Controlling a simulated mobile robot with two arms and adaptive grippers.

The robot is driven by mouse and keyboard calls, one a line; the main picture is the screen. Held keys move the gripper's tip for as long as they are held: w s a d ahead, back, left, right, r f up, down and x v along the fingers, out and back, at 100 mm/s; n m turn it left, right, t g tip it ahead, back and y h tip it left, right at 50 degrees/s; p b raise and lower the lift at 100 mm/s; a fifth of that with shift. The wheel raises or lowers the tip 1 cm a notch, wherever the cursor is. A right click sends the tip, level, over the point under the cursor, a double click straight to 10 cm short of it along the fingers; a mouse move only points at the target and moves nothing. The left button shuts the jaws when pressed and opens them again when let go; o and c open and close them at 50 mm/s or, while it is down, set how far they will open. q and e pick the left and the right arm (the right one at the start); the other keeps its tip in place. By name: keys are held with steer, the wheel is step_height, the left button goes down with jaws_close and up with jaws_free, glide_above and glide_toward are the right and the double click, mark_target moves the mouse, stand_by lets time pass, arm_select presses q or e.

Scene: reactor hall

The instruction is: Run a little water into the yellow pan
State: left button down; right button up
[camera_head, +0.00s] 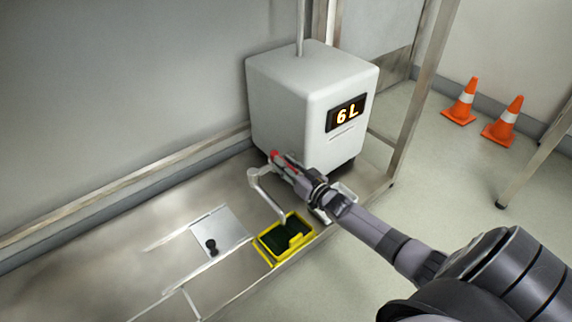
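The yellow pan (270,251) sits on the metal counter near its front edge; its inside looks dark. A pale curved spout (263,192) comes down over the pan, its lower end at or just above the pan's back rim. Something red (275,155), perhaps the tap's handle, shows at the tip of my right gripper (283,164). My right gripper is at the tap, in front of the white tank (290,100), and hides much of the tap. Whether its fingers are shut on the red part cannot be told. No running water can be made out. My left gripper is out of view.
The tank's display (346,114) reads 6 L. A light plate (222,230) with a black knob (211,246) lies on the counter left of the pan. A metal post (424,80) stands right of the tank. Two orange cones (461,102) (504,122) stand on the floor at the right.

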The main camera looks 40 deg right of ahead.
steer(key=shift+o, duration=0.6)
steer(key=shift+s+d+f, duration=0.1)
steer(key=shift+s, duration=0.45)
steer(key=s+d, duration=0.1)
steer(key=s, duration=1)
steer(key=shift+w+a, duration=0.1)
